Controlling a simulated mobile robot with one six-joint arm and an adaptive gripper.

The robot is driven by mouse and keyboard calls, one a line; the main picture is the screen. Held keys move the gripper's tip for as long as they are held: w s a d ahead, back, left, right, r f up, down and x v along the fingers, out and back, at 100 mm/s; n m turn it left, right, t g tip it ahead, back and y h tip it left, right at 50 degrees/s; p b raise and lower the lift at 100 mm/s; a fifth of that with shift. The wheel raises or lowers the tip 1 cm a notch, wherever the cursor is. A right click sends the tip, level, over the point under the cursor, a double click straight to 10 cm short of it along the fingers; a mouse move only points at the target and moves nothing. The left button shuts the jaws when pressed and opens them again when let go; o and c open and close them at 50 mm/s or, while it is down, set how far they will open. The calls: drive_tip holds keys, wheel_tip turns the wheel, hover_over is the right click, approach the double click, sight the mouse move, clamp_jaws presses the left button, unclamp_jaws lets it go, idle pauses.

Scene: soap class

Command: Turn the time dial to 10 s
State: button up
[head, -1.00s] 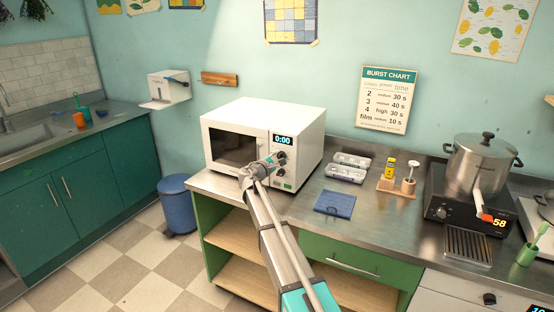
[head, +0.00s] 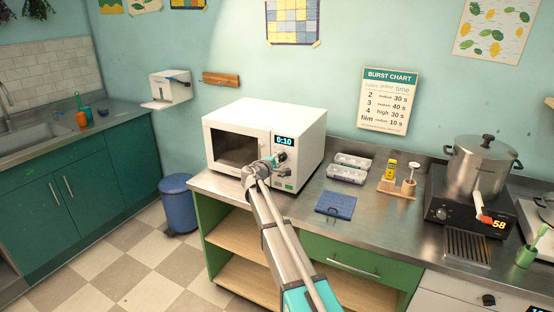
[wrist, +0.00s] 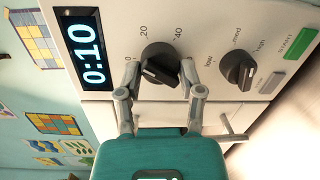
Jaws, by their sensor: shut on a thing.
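The white microwave (head: 236,119) stands on the steel counter with its door shut. Its display (head: 284,141) reads 0:10, and it reads 0:10 in the wrist view too (wrist: 92,53). The time dial (wrist: 161,65) is a dark knob with a pale pointer line, with 0, 20 and 40 marked around it. My gripper (wrist: 160,80) is shut on the time dial, one finger on each side. In the head view my gripper (head: 270,161) is at the control panel and hides part of it. The power dial (wrist: 237,70) is beside the time dial, apart from my fingers.
A green start button (wrist: 301,43) and a grey button (wrist: 271,83) are close by on the panel. A burst chart (head: 387,100) hangs on the wall. A blue mat (head: 336,205) and egg-box-like trays (head: 347,174) lie right of the microwave.

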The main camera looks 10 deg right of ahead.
drive_tip(key=shift+w+d+m, duration=0.1)
drive_tip(key=shift+d+m, duration=0.05)
drive_tip(key=shift+m, duration=0.25)
drive_tip(key=o, duration=1.1)
drive_tip(key=shift+o, duration=0.2)
